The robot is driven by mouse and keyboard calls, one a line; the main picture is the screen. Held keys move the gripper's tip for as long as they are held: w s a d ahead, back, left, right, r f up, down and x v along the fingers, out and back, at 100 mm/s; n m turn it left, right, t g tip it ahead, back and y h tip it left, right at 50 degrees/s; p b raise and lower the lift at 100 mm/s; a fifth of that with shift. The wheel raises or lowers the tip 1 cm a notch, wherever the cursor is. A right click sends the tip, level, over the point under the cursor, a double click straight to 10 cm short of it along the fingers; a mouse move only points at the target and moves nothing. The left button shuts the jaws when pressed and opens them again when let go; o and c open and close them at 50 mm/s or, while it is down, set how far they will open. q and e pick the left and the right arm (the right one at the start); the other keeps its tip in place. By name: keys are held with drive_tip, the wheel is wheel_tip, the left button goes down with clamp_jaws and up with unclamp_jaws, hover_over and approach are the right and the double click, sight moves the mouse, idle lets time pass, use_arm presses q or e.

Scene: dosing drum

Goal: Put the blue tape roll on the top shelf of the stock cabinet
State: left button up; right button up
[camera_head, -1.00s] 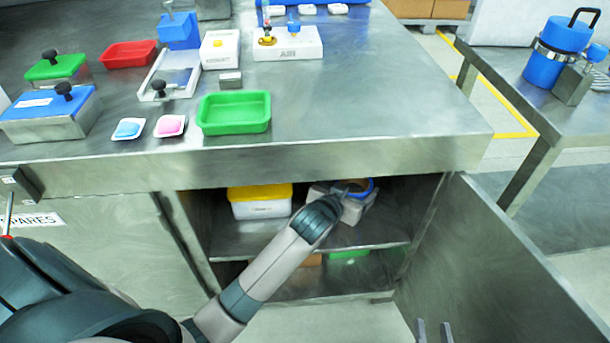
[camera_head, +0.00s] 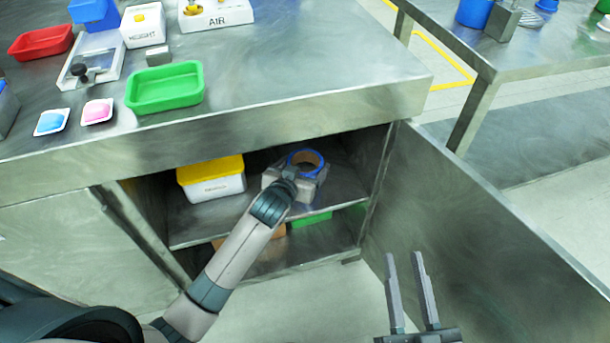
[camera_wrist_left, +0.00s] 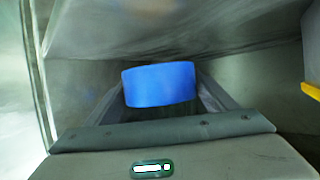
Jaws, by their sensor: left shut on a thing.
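The blue tape roll (camera_head: 305,156) has a brown core and is inside the stock cabinet, above its top shelf (camera_head: 345,185). My left gripper (camera_head: 303,168) is shut on the roll, with its arm reaching in through the open front. In the left wrist view the blue tape roll (camera_wrist_left: 160,84) sits between the two fingers. I cannot tell whether the roll touches the shelf. My right gripper (camera_head: 410,285) is open and empty in front of the cabinet, near its open door (camera_head: 470,220).
A white box with a yellow lid (camera_head: 211,180) stands on the same shelf, left of my left gripper. A green container (camera_head: 312,219) and a brown thing lie on the lower shelf. The worktop (camera_head: 300,60) overhangs the cabinet.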

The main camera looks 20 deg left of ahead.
use_arm(q)
drive_tip(key=shift+f, duration=0.55)
wheel_tip(320, 180, down, 2)
drive_tip(key=shift+f+b, duration=0.25)
drive_tip(key=shift+b, duration=0.4)
drive_tip(key=shift+f, duration=0.3)
use_arm(e)
drive_tip(key=shift+s+a+r+t+y, duration=0.1)
drive_tip(key=shift+s+r+t+y, duration=0.1)
drive_tip(key=shift+s+r+t, duration=0.4)
drive_tip(key=shift+s+d+r+t+y, duration=0.1)
drive_tip(key=shift+s+r+t+y, duration=0.2)
drive_tip(key=shift+r, duration=0.65)
drive_tip(key=shift+s+a+r+t+y, duration=0.1)
drive_tip(key=shift+s+r+t, duration=0.2)
drive_tip(key=shift+r+t, duration=0.35)
use_arm(q)
drive_tip(key=shift+f, duration=0.15)
use_arm(e)
drive_tip(key=shift+r, duration=0.1)
use_arm(q)
drive_tip(key=o, duration=1.1)
